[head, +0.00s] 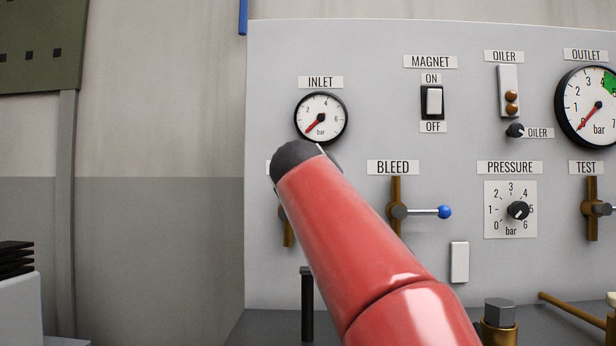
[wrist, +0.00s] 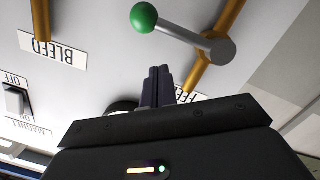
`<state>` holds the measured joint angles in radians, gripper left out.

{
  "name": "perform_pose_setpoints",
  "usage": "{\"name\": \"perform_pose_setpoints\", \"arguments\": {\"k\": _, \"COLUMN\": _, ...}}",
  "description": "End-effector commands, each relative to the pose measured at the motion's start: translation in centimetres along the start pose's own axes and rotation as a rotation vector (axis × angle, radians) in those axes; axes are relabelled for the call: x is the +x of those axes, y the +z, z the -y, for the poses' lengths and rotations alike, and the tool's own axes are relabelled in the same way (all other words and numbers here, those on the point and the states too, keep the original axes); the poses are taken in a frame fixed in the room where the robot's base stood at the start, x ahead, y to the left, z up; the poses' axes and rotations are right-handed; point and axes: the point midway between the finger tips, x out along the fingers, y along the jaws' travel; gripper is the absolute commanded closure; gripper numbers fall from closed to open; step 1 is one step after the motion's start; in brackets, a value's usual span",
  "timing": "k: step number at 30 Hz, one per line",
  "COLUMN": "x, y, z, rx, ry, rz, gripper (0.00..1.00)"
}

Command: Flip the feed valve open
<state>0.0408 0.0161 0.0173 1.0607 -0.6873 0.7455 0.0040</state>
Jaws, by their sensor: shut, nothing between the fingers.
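The feed valve shows in the wrist view as a grey hub (wrist: 215,48) on a brass pipe (wrist: 230,17), with a lever ending in a green ball (wrist: 144,17). The lever stands roughly crosswise to the pipe. The feed label (wrist: 194,97) is partly hidden by my gripper. My gripper (wrist: 158,72) is shut and empty, its fingertips in the gap below the lever in that picture, apparently apart from it. In the head view my red arm hides the valve's hub and lever; only part of its brass pipe (head: 288,228) shows. My gripper is hidden there.
The bleed valve, with its blue ball (head: 445,212), is right of my arm in the head view. The inlet gauge (head: 321,117) is above my wrist, and the magnet switch (head: 434,101) and pressure knob (head: 518,210) are farther right. A dark post (head: 307,305) stands below.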

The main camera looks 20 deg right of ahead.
Motion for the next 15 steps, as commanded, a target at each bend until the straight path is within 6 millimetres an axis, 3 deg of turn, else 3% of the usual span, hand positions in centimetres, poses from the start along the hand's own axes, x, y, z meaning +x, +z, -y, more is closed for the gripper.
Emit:
{"name": "perform_pose_setpoints", "arguments": {"k": 1, "x": 0.0, "y": 1.3, "z": 0.0, "rx": 0.001, "ry": 0.003, "rz": 0.002, "gripper": 1.00}}
{"name": "perform_pose_setpoints", "arguments": {"k": 6, "x": 0.4, "y": 2.8, "z": 0.0, "rx": 0.001, "ry": 0.001, "rz": 0.000, "gripper": 1.00}}
{"name": "perform_pose_setpoints", "arguments": {"k": 15, "x": 0.5, "y": 3.2, "z": 0.0, "rx": 0.001, "ry": 0.001, "rz": -0.001, "gripper": 1.00}}
